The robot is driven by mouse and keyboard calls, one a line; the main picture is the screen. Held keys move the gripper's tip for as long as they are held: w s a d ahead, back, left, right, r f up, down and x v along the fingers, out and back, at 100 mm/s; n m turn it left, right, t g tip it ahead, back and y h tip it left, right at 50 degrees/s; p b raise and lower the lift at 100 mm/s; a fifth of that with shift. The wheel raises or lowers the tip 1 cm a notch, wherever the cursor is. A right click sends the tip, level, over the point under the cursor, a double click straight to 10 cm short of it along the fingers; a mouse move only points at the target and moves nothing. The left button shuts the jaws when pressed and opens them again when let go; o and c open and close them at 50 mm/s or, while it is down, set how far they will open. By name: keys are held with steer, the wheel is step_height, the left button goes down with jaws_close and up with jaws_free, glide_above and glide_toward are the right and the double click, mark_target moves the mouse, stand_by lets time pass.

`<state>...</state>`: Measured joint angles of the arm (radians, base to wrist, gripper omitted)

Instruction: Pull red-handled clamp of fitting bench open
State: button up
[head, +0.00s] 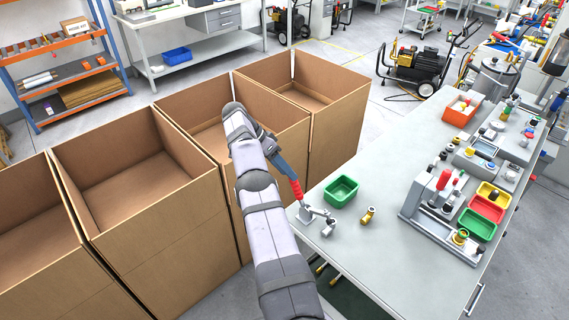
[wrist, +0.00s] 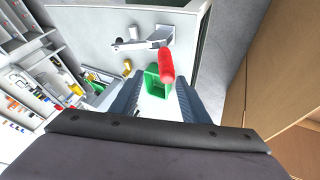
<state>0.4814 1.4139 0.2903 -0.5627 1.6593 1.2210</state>
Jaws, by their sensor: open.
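The red-handled clamp (head: 318,218) is mounted at the near left corner of the grey fitting bench (head: 385,235). Its red handle (head: 297,189) points up toward my gripper, and its metal arm reaches right over the bench top. My gripper (head: 291,174) is just above the handle in the head view. In the wrist view my gripper (wrist: 160,80) is open, and the end of the red handle (wrist: 166,64) shows between its two dark fingertips. I cannot tell whether either finger touches the handle. The clamp's metal body (wrist: 153,40) shows beyond it.
A green bin (head: 341,191) and a small brass fitting (head: 368,215) stand on the bench close to the clamp. A test fixture (head: 440,205) and coloured bins are further right. Open cardboard boxes (head: 150,215) stand left of the bench, under my arm.

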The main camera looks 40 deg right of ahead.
steer(key=shift+a, duration=0.1)
stand_by(0.4)
steer(key=c, duration=1)
steer(key=shift+s+a+f+m+t+y, duration=0.15)
steer(key=shift+m+t+y, duration=0.15)
steer(key=shift+m+y, duration=0.3)
steer(key=shift+a+f+m+t+y, duration=0.15)
steer(key=shift+m+t+y, duration=0.15)
steer(key=shift+m+y, duration=0.3)
jaws_close()
steer(key=s+a+m+t+y+b, duration=0.45)
steer(key=s+m+t+y, duration=0.35)
steer(key=m, duration=0.6)
steer(key=s+d+r+m+t+h+b, duration=0.1)
steer(key=s+m+t+h, duration=0.3)
steer(key=m, duration=0.5)
steer(key=s+d+r+m+t+h+b, duration=0.1)
steer(key=s+d+m+t+h+b, duration=0.2)
steer(key=s+m, duration=0.3)
steer(key=m+t+h+b, duration=0.1)
steer(key=m, duration=0.3)
steer(key=shift+s+m+h, duration=0.25)
steer(key=shift+m+h, duration=0.05)
